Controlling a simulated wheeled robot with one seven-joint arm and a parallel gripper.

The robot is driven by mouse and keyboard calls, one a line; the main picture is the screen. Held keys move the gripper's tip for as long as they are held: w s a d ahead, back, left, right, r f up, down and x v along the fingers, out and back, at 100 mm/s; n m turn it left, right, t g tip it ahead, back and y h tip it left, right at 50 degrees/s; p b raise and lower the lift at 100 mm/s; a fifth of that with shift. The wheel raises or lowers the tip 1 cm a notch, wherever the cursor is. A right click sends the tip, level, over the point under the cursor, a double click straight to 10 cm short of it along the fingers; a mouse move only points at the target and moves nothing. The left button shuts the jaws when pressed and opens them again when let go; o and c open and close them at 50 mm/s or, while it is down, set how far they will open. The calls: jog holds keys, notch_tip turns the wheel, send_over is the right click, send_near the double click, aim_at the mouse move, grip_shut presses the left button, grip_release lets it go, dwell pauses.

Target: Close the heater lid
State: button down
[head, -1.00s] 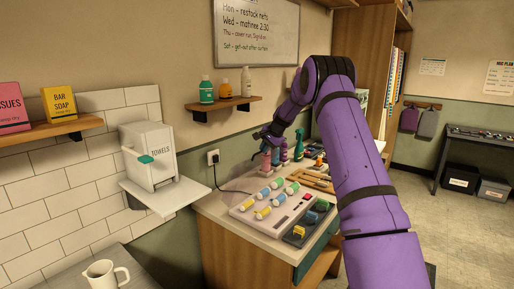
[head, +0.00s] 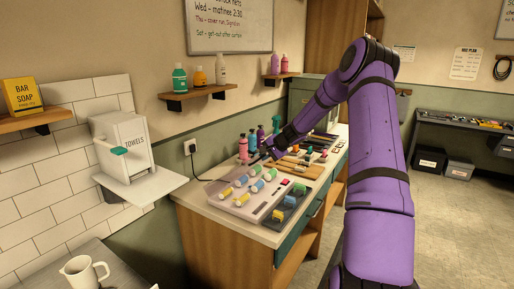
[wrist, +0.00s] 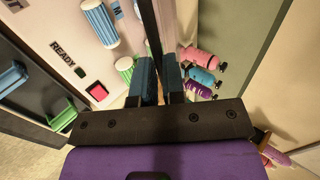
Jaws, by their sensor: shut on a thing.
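The heater (head: 243,207) is a pale box on the counter, with several yellow, blue and green rollers on top. It also fills the upper left of the wrist view, with a READY label and a pink button. My gripper (wrist: 160,82) has its two blue-grey fingers close together on a thin dark edge, the heater lid (wrist: 150,30), seen almost edge-on. In the head view my gripper (head: 268,152) is small at the heater's back side. The lid's face is hard to make out there, and I cannot tell its exact angle.
Pink, blue and purple bottles (wrist: 200,75) stand close behind the heater, beside my gripper. A towel dispenser (head: 122,147) stands left on a shelf.

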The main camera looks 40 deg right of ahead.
jog(key=s+f, duration=0.2)
jog(key=f, duration=0.1)
jog(key=s+d+f, duration=0.1)
jog(key=f, duration=0.2)
jog(key=s+d+f, duration=0.1)
jog(key=s+f, duration=0.1)
jog(key=f, duration=0.1)
jog(key=shift+s+f, duration=0.3)
jog(key=shift+f, duration=0.1)
jog(key=shift+s+d+f, duration=0.1)
jog(key=shift+s+f, duration=0.05)
jog(key=shift+f, duration=0.4)
jog(key=shift+s+d+f, duration=0.1)
jog(key=shift+f, duration=0.4)
jog(key=c, duration=1.2)
grip_release()
jog(key=v, duration=1.1)
jog(key=shift+a+f, duration=0.1)
